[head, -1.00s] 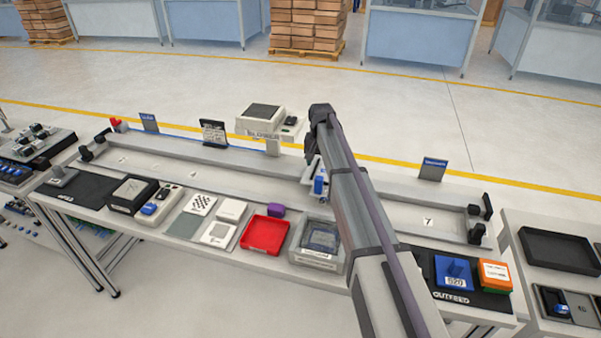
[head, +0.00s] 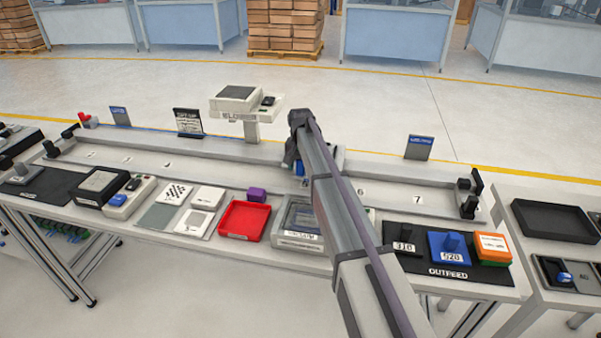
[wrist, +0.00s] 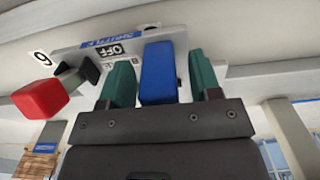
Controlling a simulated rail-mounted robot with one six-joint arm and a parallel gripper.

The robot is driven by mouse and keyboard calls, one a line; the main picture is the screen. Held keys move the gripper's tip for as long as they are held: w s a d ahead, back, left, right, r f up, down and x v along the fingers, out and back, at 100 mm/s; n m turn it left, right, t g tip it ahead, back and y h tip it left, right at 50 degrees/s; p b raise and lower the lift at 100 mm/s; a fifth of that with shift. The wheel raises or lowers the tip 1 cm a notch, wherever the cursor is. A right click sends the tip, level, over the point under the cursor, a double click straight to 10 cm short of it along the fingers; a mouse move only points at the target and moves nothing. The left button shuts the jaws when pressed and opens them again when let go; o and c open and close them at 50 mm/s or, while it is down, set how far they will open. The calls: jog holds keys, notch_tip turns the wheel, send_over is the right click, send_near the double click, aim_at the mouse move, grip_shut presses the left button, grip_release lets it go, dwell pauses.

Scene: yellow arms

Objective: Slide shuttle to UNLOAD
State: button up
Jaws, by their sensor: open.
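The shuttle (wrist: 185,42) is a pale carriage on the long grey track, with a blue "SHUTTLE" label and an "OFF" tag in the wrist view. Its upright blue handle (wrist: 158,72) stands between the two green fingers of my gripper (wrist: 162,82). The fingers are open, with gaps visible on both sides of the handle. In the head view my arm hides most of the shuttle, and only a bit of its blue handle (head: 299,168) shows mid-track. Blue signs stand behind the track at left (head: 120,115) and right (head: 418,147); their text is too small to read.
A red knob (wrist: 40,98) stands left of my fingers in the wrist view. Dark end stops stand at the track's right (head: 469,194) and left (head: 62,139) ends. The track past number 7 (head: 417,199) looks clear. A red tray (head: 244,221) and outfeed mat (head: 475,260) lie in front.

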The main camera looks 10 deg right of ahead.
jog(key=shift+r, duration=0.1)
jog(key=shift+c, duration=0.4)
grip_shut()
